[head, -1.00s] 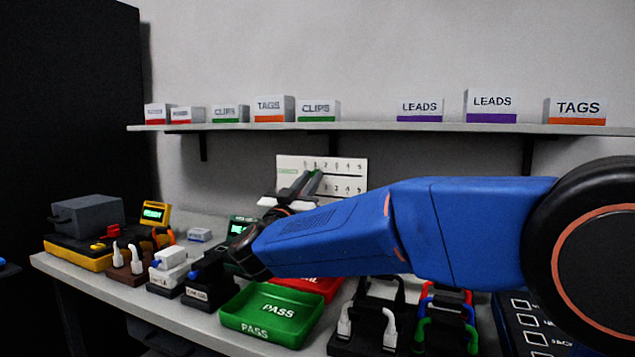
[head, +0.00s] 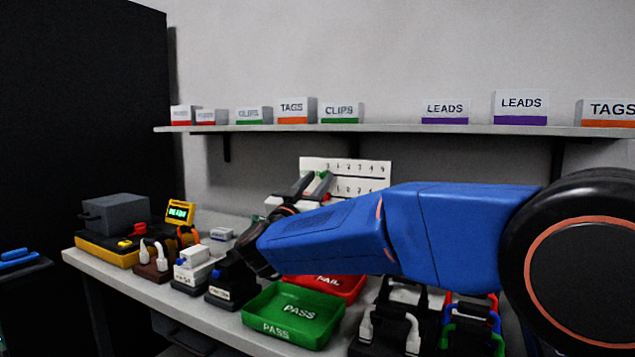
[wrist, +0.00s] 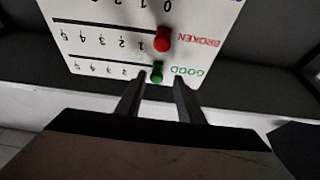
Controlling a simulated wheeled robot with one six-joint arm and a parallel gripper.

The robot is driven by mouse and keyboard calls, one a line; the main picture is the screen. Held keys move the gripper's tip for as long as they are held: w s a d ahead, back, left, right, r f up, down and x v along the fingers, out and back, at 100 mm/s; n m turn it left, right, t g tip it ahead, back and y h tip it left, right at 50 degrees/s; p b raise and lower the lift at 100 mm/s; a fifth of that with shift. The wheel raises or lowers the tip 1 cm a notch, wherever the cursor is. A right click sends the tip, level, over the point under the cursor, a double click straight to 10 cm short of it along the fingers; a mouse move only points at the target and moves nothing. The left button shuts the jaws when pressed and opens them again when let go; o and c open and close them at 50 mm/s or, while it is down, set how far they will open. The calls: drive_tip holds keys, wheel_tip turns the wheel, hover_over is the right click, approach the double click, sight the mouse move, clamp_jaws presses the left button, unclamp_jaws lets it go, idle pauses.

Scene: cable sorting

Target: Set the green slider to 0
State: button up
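The green slider knob (wrist: 157,73) is on the lower track of the white scale board (wrist: 110,67), close to the green GOOD label at the track's end. The board appears upside down in the wrist view. The numeral beside the green knob is not readable. My gripper (wrist: 159,80) is open, with one finger on each side of the green knob and a visible gap on both sides. In the head view my gripper (head: 317,175) is in front of the left part of the board (head: 375,172), with green showing between the fingers.
A red knob (wrist: 162,40) sits on the neighbouring track, beside the BROKEN label. A shelf (head: 390,130) with labelled boxes runs above the board. A green PASS tray (head: 263,327), a red FAIL tray (head: 350,290) and cable holders crowd the bench below my arm.

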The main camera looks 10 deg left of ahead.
drive_tip(key=shift+s, duration=0.1)
drive_tip(key=v, duration=1.7)
drive_tip(key=shift+f, duration=0.2)
drive_tip(key=shift+s, duration=0.1)
